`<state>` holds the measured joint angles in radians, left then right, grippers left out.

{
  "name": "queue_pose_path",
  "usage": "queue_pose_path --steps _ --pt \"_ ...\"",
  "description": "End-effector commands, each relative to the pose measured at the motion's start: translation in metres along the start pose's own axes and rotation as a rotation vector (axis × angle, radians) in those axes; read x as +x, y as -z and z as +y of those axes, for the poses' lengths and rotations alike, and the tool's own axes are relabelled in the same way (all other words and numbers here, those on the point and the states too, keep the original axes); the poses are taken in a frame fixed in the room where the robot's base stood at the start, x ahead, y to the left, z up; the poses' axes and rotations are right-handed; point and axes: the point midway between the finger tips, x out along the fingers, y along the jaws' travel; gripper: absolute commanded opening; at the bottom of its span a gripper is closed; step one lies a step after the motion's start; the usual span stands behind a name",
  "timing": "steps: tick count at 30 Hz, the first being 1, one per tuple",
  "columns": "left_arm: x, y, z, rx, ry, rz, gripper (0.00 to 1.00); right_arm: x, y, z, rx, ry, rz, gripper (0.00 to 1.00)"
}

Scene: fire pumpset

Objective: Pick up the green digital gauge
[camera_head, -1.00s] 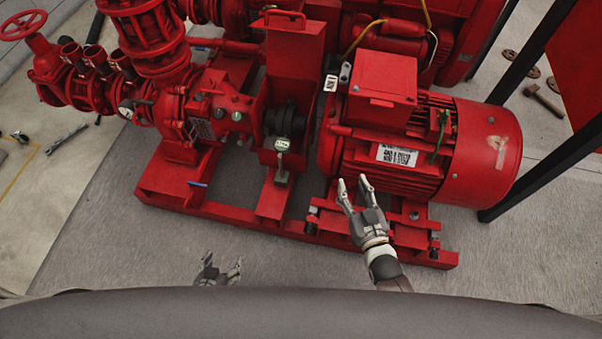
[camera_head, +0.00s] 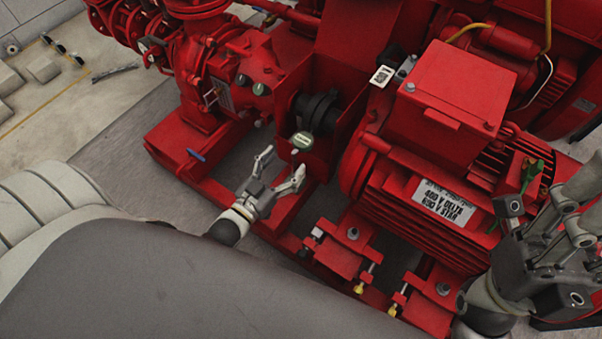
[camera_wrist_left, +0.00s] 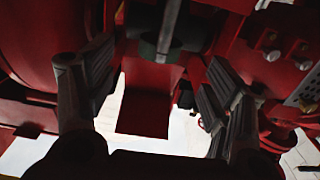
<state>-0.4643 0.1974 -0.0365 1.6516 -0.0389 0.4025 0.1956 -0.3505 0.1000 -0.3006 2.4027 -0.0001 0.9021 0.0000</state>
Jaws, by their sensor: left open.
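In the left wrist view the two fingers (camera_wrist_left: 155,90) are spread wide. A dark round shape with a stem shows at the top there; I cannot tell whether it is the gauge. My right gripper (camera_head: 548,210) is at the right edge, in front of the motor, its fingers overlapping.
The red motor (camera_head: 460,95) with a white label stands right of the gauge. Red pump pipes and a valve body (camera_head: 215,75) stand to the left. The red base frame (camera_head: 225,200) runs under the left gripper. Bare floor (camera_head: 120,130) lies at the left.

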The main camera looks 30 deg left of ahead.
Motion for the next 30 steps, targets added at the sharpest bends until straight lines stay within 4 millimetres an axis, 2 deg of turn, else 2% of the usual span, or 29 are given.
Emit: queue_pose_path --steps 3,11,19,22,29,30 --pt "0.021 -0.002 0.000 0.000 -0.001 0.002 0.75 -0.009 -0.003 0.000 0.000 0.000 -0.002 0.40" --pt "0.042 -0.002 0.000 0.001 0.000 0.000 0.75 -0.013 -0.005 0.000 -0.002 0.005 0.006 0.40" --pt "0.079 0.000 0.000 0.001 0.000 0.000 0.75 -0.004 -0.009 0.000 -0.009 0.028 0.063 0.40" --pt "0.085 0.001 0.000 0.000 -0.001 -0.002 0.75 -0.002 -0.009 0.000 -0.010 0.031 0.070 0.40" --pt "0.086 0.002 0.000 0.000 0.000 -0.003 0.75 0.000 -0.009 0.000 -0.010 0.031 0.069 0.40" --pt "0.086 0.002 0.000 0.000 0.000 -0.003 0.70 0.000 -0.009 0.000 -0.010 0.031 0.069 0.40"
